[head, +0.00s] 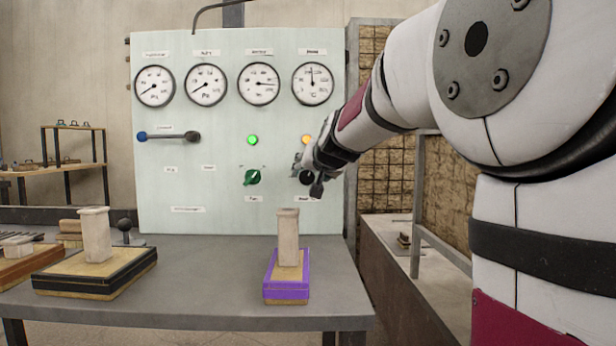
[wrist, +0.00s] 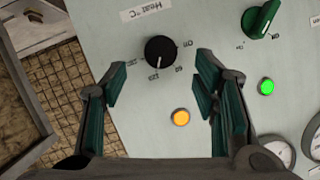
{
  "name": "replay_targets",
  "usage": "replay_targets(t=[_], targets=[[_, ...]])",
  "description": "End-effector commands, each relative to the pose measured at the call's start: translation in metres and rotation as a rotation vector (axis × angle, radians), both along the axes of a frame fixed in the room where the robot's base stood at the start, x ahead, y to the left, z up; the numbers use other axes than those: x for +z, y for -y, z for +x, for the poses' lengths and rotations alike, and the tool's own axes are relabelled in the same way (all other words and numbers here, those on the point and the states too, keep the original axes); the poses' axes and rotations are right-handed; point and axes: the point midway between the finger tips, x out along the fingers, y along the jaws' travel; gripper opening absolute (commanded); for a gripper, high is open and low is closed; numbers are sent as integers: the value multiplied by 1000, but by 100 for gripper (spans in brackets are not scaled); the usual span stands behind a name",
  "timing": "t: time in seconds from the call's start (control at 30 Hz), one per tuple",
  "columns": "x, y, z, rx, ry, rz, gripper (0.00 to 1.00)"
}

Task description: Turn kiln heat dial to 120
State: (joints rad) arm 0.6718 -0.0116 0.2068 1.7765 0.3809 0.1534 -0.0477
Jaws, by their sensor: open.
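The heat dial (wrist: 160,50) is a round black knob on the pale panel, under a "Heat °C" label. Its white pointer line points down in the wrist view, roughly toward the small mark that seems to read 120; the marks are too small to read surely. My gripper (wrist: 162,80) is open, with one teal-padded finger on each side below the dial in that view. The fingers appear apart from the knob. In the head view my gripper (head: 312,172) is at the panel's lower right and partly covers the dial.
A green knob (head: 253,177) sits left of the dial, with a lit green lamp (head: 252,140) above it. A lit orange lamp (wrist: 180,117) lies between my fingers. Gauges line the panel top. A table (head: 200,285) with moulds stands in front.

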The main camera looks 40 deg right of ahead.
Motion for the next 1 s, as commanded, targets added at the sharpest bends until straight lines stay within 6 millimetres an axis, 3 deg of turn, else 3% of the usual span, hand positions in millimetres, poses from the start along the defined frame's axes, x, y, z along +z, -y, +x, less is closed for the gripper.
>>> replay_targets(t=[0.2,0.4,1.0], targets=[[14,-16,-36,1,1,0,55],[20,-24,-54,2,-1,0,55],[22,-25,-59,0,-1,0,55]])
